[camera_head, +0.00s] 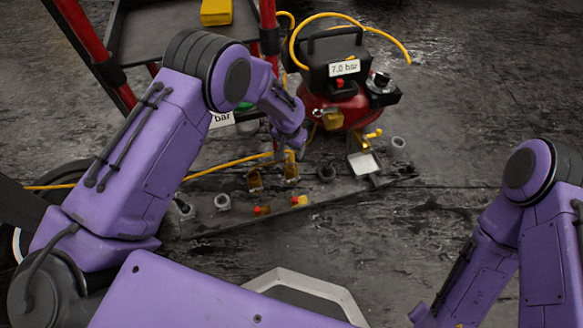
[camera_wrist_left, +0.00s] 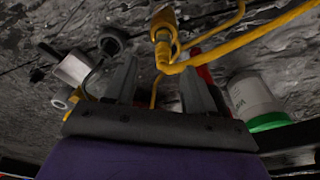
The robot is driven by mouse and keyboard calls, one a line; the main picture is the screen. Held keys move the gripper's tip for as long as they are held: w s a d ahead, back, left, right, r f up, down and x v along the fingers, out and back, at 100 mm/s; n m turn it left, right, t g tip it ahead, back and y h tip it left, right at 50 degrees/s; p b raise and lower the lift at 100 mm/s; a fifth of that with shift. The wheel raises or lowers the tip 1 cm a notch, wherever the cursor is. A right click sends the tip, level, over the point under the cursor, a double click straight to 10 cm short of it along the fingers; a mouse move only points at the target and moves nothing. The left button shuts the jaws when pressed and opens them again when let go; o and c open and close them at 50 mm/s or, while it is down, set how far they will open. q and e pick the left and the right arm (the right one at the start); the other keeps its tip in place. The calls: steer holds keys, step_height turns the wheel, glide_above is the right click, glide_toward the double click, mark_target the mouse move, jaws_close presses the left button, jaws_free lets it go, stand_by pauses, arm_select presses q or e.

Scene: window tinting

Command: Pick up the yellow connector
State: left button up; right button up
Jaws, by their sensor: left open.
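The yellow connector (camera_wrist_left: 163,30) shows in the left wrist view, just beyond my left gripper's fingertips, with a metallic end and yellow hose close by. My left gripper (camera_wrist_left: 158,68) is open, its two dark fingers apart with no connector clasped between them. In the head view my left gripper (camera_head: 289,150) is low over the floor parts and partly hidden by its wrist. Brass-yellow pieces (camera_head: 254,180) stand near it; I cannot tell which one matches the connector in the wrist view. My right forearm shows at right, but its gripper is out of view.
A red and black compressor (camera_head: 334,105) labelled 7.0 bar stands behind. Yellow hose (camera_head: 225,166) crosses the floor. A grey board (camera_head: 340,190) bears several fittings and a white square piece (camera_head: 364,162). A red-legged cart (camera_head: 150,35) is at upper left. Floor at right is clear.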

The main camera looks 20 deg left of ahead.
mark_target(292, 153)
arm_select(q)
steer(key=f+b, duration=0.1)
steer(key=f, duration=0.1)
steer(key=f+b, duration=0.1)
steer(key=f, duration=0.1)
steer(key=w+f+b, duration=0.1)
steer(key=f, duration=0.1)
steer(key=shift+a+f, duration=0.1)
steer(key=shift+f, duration=0.05)
steer(key=shift+c, duration=0.6)
jaws_close()
